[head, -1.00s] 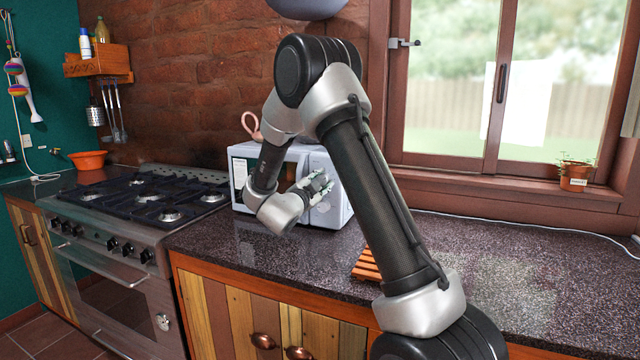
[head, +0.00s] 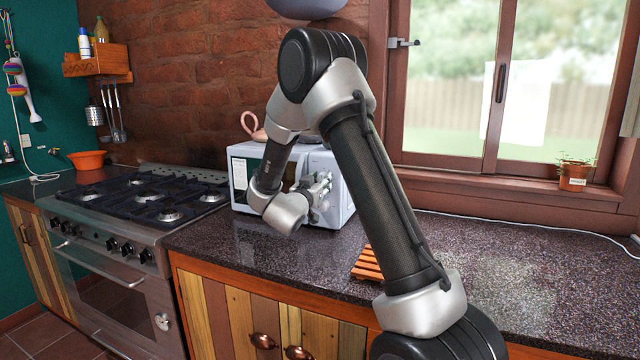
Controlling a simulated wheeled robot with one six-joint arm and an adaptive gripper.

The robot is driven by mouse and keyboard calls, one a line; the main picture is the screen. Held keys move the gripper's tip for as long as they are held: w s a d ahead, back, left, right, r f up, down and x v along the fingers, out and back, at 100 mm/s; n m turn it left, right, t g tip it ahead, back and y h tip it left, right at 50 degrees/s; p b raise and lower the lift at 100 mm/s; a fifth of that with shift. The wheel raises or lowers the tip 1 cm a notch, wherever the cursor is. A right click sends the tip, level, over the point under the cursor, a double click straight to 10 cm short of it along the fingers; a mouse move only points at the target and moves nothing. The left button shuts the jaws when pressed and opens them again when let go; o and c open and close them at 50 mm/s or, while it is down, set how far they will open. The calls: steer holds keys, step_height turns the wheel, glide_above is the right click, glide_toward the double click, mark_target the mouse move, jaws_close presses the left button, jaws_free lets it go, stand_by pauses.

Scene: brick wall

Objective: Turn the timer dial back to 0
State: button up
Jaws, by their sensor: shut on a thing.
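The white microwave (head: 342,207) stands on the dark speckled counter against the brick wall. Its control panel is on the right of its front. My gripper (head: 325,187) is at that panel, with its fingers shut on the timer dial. The dial itself is hidden behind the fingers and the wrist, so its pointer and marks cannot be read. My arm covers much of the microwave's front.
A gas stove (head: 150,200) stands to the left. A slatted wooden trivet (head: 366,265) lies on the counter (head: 520,270) near its front edge, beside my arm. The counter to the right is clear. A pink looped object (head: 252,128) sits on the microwave.

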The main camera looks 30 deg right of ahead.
steer(key=shift+f+n, duration=0.1)
steer(key=shift+n, duration=1)
steer(key=o, duration=1.1)
steer(key=shift+c, duration=0.2)
steer(key=r+v, duration=0.1)
steer(key=v, duration=1.1)
steer(key=shift+f, duration=0.35)
